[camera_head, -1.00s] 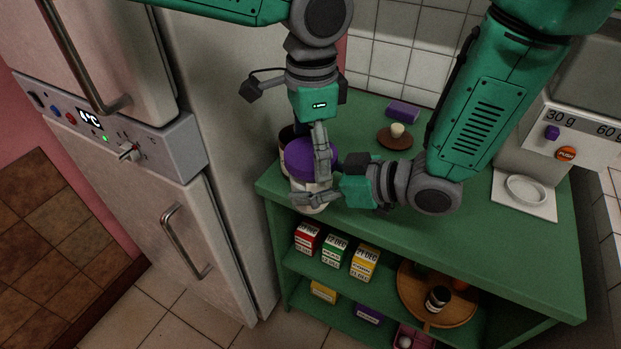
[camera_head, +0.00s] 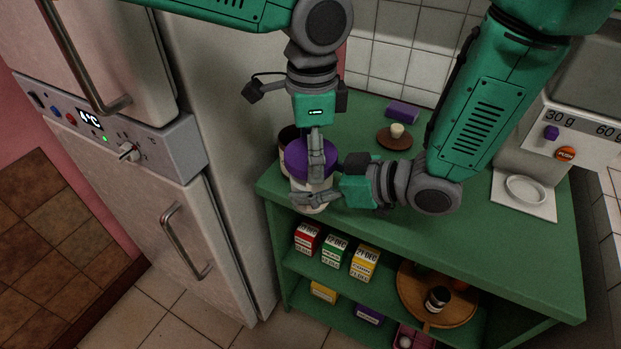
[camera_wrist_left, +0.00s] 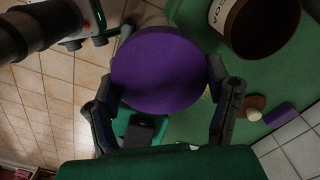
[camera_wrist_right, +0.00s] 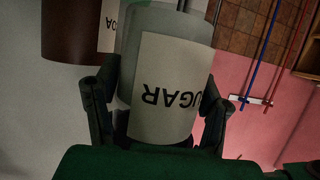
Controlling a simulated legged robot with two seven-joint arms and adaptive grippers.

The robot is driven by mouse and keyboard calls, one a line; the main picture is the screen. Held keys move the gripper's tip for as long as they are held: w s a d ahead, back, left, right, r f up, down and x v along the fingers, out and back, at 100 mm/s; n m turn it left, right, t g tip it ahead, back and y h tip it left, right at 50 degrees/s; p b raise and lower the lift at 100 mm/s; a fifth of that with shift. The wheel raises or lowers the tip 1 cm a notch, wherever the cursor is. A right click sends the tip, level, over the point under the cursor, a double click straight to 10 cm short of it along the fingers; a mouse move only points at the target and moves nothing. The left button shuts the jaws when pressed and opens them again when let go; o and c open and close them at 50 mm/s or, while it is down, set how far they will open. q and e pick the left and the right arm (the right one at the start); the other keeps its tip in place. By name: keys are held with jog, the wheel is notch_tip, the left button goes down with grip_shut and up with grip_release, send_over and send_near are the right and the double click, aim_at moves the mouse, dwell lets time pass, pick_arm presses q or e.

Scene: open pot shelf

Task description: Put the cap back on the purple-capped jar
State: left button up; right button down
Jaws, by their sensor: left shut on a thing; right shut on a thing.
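The purple cap (camera_head: 306,157) is on or just over the top of the white jar (camera_head: 312,197) at the left front of the green counter. My left gripper (camera_head: 316,165) comes down from above, shut on the cap; in the left wrist view the purple cap (camera_wrist_left: 158,68) sits between its fingers. My right gripper (camera_head: 318,197) reaches in from the right, shut on the jar body. In the right wrist view the jar (camera_wrist_right: 168,90) shows a label reading SUGAR. I cannot tell whether the cap touches the jar's rim.
A brown COCOA jar (camera_wrist_left: 262,25) stands close beside the cap. Cartons (camera_head: 335,250) fill the shelf below. The fridge (camera_head: 190,120) borders the left.

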pick_arm(q)
jog(key=o, duration=1.4)
jog(key=shift+w, duration=0.1)
notch_tip(320, 180, up, 12)
jog(key=shift+w+f, duration=0.1)
